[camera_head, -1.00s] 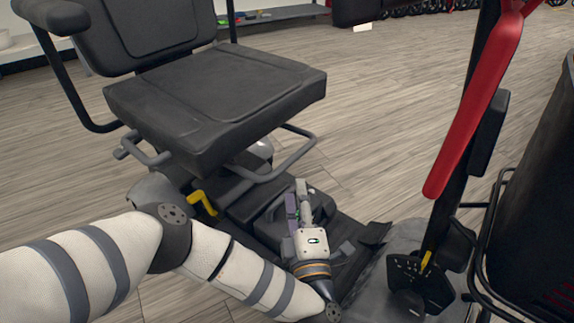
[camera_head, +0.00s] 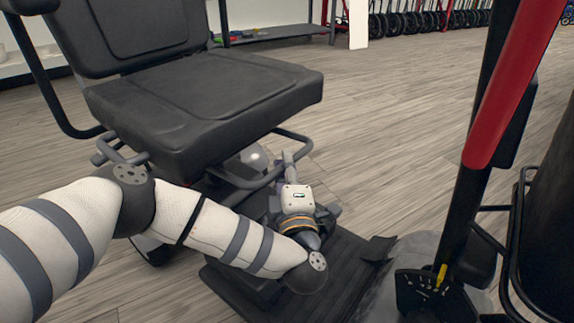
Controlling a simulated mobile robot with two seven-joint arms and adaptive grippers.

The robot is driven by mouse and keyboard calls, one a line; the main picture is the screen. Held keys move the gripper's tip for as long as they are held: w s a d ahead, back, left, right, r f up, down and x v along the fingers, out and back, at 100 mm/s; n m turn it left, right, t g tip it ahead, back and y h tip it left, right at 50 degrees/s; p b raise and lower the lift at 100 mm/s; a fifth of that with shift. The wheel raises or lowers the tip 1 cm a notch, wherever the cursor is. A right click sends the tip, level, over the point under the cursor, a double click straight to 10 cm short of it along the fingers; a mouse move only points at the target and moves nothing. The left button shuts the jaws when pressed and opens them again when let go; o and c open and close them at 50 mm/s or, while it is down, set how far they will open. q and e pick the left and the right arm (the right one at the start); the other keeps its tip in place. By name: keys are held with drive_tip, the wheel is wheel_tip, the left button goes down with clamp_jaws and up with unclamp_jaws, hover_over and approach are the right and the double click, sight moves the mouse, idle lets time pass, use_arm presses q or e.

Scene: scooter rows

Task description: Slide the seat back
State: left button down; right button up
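The black padded scooter seat (camera_head: 215,95) with its backrest (camera_head: 125,25) fills the upper left. A grey tubular bar (camera_head: 296,148) loops out beneath the seat's front right side. My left gripper (camera_head: 287,163) is below and in front of the seat, its fingers pointing away toward the bar. The fingertips overlap the bar in the picture; I cannot tell whether they touch it or how far they are apart. My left forearm crosses in front of the seat base and hides part of it. My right gripper is not in view.
The red and black steering column (camera_head: 510,85) stands at the right, with a dark basket (camera_head: 548,200) beside it. The black footboard (camera_head: 345,265) lies below my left gripper. Open wooden floor (camera_head: 400,110) lies beyond. A low shelf (camera_head: 270,33) stands at the back.

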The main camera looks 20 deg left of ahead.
use_arm(q)
drive_tip(key=shift+w+a+r, duration=0.1)
drive_tip(key=shift+a, duration=0.25)
drive_tip(key=w+a+p, duration=0.2)
drive_tip(key=w+a, duration=0.1)
drive_tip(key=a, duration=0.6)
drive_tip(key=shift+a, duration=0.2)
drive_tip(key=c, duration=1.6)
unclamp_jaws()
drive_tip(key=shift+s, duration=0.1)
drive_tip(key=shift+o, duration=0.2)
drive_tip(key=v, duration=1.2)
